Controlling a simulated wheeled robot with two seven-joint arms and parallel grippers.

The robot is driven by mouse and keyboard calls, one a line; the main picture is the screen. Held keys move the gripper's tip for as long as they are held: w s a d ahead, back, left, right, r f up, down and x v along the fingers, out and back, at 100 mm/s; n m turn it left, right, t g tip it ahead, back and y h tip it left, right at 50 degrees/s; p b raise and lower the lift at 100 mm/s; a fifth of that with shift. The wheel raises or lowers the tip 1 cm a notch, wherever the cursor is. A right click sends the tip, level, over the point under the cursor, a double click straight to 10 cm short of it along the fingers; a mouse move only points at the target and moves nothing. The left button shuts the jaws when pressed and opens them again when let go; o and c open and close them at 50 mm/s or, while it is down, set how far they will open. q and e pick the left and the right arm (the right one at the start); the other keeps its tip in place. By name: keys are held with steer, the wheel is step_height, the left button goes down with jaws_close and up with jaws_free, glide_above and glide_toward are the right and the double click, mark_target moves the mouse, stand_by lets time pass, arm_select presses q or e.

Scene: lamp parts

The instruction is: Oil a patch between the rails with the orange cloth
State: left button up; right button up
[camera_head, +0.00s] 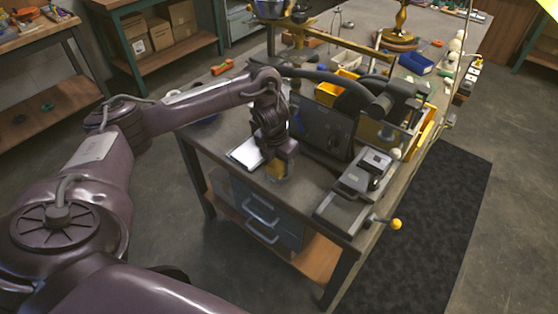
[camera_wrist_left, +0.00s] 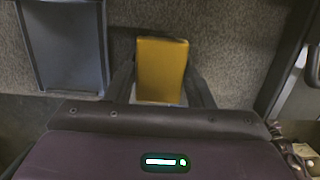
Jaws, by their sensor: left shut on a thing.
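My left gripper (camera_head: 278,168) is over the front part of the grey workbench top. It is shut on the orange cloth (camera_head: 277,172), which shows as a small folded yellow-orange pad below the fingers. In the left wrist view the cloth (camera_wrist_left: 161,68) lies between the two fingers (camera_wrist_left: 161,92). Whether the cloth touches the bench top I cannot tell. I cannot clearly make out the rails; a grey metal device with long straight edges (camera_head: 338,213) sits at the bench's right front corner. My right gripper is not in view.
A white-topped flat item (camera_head: 247,153) lies left of the gripper. A dark machine housing (camera_head: 326,127) stands close behind it. A yellow-knobbed handle (camera_head: 396,224) sticks out past the bench's right edge. Yellow bins (camera_head: 328,94) and a brass lamp part (camera_head: 399,36) are farther back.

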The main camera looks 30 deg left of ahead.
mark_target(278, 163)
arm_select(q)
steer(key=shift+s, duration=0.1)
step_height(278, 163, up, 2)
steer(key=shift+r+p, duration=0.2)
steer(key=shift+p, duration=0.85)
steer(key=shift+r+p, duration=1.8)
steer(key=shift+r, duration=0.55)
steer(key=shift+f, duration=0.1)
steer(key=shift+a, duration=0.1)
